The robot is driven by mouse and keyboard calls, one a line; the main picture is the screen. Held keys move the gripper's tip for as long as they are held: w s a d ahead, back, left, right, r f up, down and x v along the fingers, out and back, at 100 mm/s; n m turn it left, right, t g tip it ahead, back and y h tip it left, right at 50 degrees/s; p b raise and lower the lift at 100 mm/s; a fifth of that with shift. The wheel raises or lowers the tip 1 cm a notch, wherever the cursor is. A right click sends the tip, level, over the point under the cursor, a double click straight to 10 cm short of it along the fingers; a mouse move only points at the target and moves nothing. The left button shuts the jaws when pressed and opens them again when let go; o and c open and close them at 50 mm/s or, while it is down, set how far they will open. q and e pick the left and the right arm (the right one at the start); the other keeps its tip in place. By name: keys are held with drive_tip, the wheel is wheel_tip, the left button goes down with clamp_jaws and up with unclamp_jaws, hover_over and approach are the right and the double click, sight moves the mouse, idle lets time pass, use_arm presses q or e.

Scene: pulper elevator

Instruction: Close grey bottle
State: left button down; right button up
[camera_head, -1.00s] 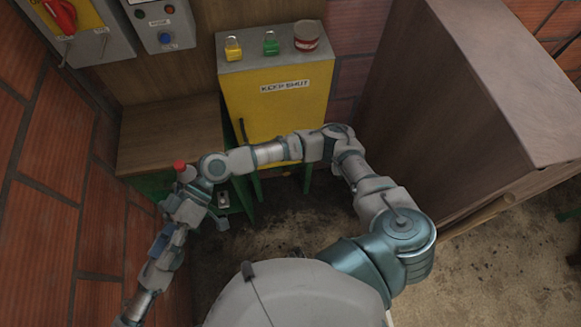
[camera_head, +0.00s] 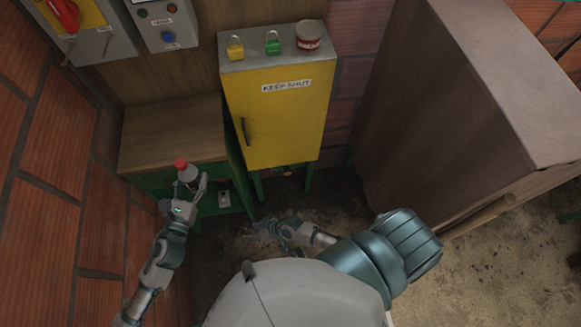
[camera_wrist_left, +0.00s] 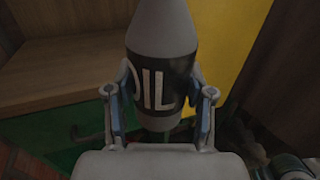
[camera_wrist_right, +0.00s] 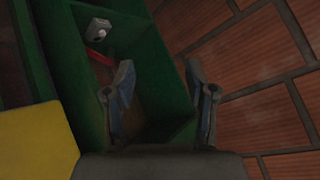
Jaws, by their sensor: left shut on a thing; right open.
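The grey bottle (camera_head: 188,174) is held upright or nearly so at the left in the head view, with a red cap (camera_head: 181,164) at its top. I cannot tell how tightly the cap sits. My left gripper (camera_head: 190,189) is shut on the bottle. In the left wrist view the bottle (camera_wrist_left: 163,35) has a grey cone top and a black band lettered "OIL", between both fingers; its tip is out of frame. My right gripper (camera_head: 262,228) is low in the middle, apart from the bottle. In the right wrist view its fingers (camera_wrist_right: 158,68) are open and empty.
A wooden-topped green bench (camera_head: 170,135) stands behind the bottle, its compartments showing in the right wrist view (camera_wrist_right: 160,100). A yellow cabinet (camera_head: 278,125) carries two padlocks and a tin. A brick wall (camera_head: 45,200) is close at left; a brown cabinet (camera_head: 450,110) stands right.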

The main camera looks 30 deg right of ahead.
drive_tip(key=s+d+f+m+g+h, duration=0.2)
drive_tip(key=s+d+f+h, duration=0.3)
drive_tip(key=s+d+f, duration=0.75)
drive_tip(key=s+d+f+g+h, duration=0.2)
drive_tip(key=s+d+f, duration=0.5)
drive_tip(key=s, duration=0.4)
drive_tip(key=shift+f+g+h, duration=0.3)
drive_tip(key=shift+f, duration=0.2)
drive_tip(key=shift+d, duration=0.1)
